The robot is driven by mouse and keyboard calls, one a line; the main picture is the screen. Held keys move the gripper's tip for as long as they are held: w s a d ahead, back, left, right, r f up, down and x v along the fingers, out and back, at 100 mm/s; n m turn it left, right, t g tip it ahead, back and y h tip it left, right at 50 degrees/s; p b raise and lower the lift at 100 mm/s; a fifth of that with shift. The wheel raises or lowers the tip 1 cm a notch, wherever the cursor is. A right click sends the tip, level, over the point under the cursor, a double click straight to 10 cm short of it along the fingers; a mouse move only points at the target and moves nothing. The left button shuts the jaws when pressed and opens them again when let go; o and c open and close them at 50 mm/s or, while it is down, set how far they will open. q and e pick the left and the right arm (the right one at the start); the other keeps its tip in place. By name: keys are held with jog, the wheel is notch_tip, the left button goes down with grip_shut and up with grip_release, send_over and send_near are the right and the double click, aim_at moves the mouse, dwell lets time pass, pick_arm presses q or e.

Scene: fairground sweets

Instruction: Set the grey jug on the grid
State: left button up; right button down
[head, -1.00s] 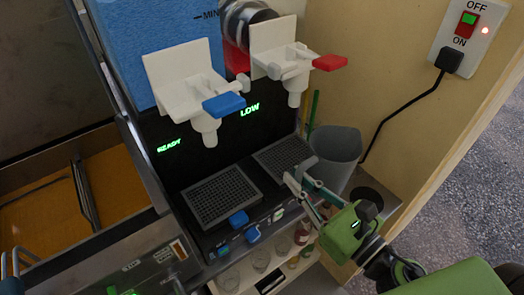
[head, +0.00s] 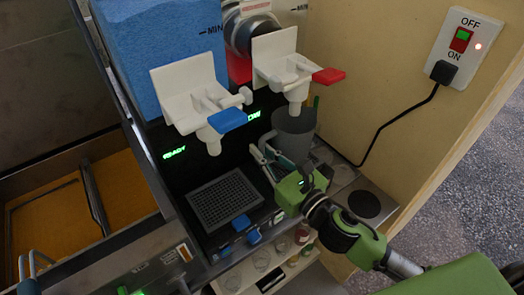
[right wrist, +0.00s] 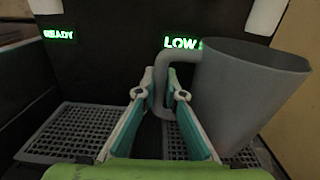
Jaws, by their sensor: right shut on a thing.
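The grey jug (head: 294,132) is at the right side of the drinks machine, under the red-lever tap (head: 290,75). My right gripper (head: 268,160) is shut on its handle; the handle between the fingers (right wrist: 160,103) also shows in the right wrist view, with the jug body (right wrist: 250,95) to the right. The jug looks upright, over or at the right grid (right wrist: 246,158). Its base is partly hidden, so I cannot tell whether it touches. The left grid (head: 225,200) is empty. My left gripper is out of view.
The blue-lever tap (head: 205,100) hangs above the left grid. A wall switch box (head: 463,45) with a black cable is at the right. A dark round recess (head: 364,204) is in the counter. Fryer basins (head: 60,230) lie at the left.

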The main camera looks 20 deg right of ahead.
jog(key=shift+w+f, duration=0.2)
jog(key=shift+f, duration=0.6)
jog(key=shift+s, duration=0.1)
jog(key=shift+f+b, duration=0.1)
jog(key=shift+b, duration=0.25)
jog(key=c, duration=2.1)
grip_release()
jog(key=shift+c, duration=0.2)
